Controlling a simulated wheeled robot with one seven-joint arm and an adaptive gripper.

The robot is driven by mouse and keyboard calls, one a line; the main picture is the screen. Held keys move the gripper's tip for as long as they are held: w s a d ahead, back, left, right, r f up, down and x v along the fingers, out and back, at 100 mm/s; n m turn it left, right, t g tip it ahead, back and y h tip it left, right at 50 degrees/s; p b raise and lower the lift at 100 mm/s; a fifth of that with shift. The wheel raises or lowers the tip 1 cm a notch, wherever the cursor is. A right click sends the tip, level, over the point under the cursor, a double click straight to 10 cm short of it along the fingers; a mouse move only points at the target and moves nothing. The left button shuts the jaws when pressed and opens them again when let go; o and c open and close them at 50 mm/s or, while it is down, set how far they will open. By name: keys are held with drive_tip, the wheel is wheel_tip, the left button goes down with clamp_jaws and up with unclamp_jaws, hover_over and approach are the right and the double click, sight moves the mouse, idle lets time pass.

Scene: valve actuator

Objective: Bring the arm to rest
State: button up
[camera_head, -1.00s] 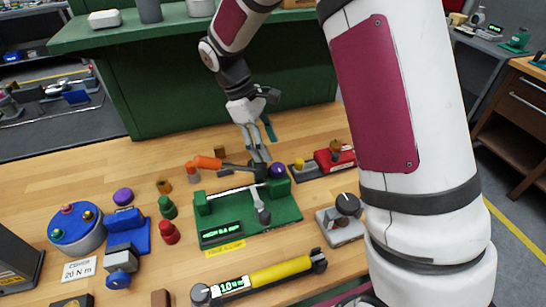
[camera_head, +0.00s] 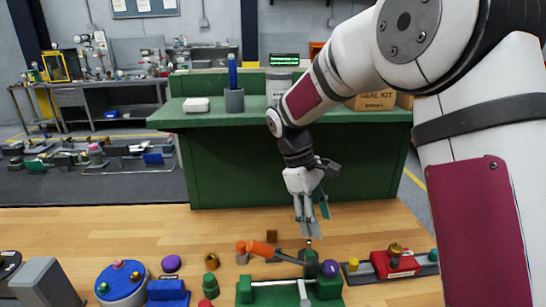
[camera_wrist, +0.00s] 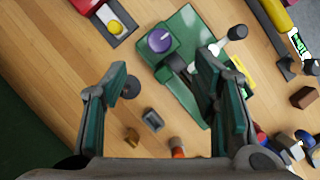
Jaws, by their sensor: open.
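My gripper (camera_head: 311,226) hangs above the wooden bench, fingers pointing down. In the wrist view the fixture (camera_wrist: 190,45) and the purple knob (camera_wrist: 160,40) show beyond the fingertips. An orange-handled tool (camera_head: 262,248) is by the fixture. The gripper appears clear of all of these.
A red block device (camera_head: 395,263) stands to the right on the bench. A blue round holder (camera_head: 120,283) and a blue vise-like part (camera_head: 167,292) are at the left. A green cabinet (camera_head: 240,165) with a cup (camera_head: 234,100) on top stands behind. The bench's back left is bare.

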drive_tip(key=s+d+r+m+t+y, duration=0.1)
drive_tip(key=s+r+m+t, duration=0.3)
drive_tip(key=s, duration=0.8)
drive_tip(key=s+d+r+m+t+y, duration=0.2)
drive_tip(key=s+r+m, duration=0.4)
drive_tip(key=s+r, duration=0.3)
drive_tip(key=s+d+t, duration=0.1)
drive_tip(key=s+t, duration=0.1)
drive_tip(key=s, duration=0.1)
drive_tip(key=shift+d, duration=0.2)
drive_tip(key=shift+a, duration=0.1)
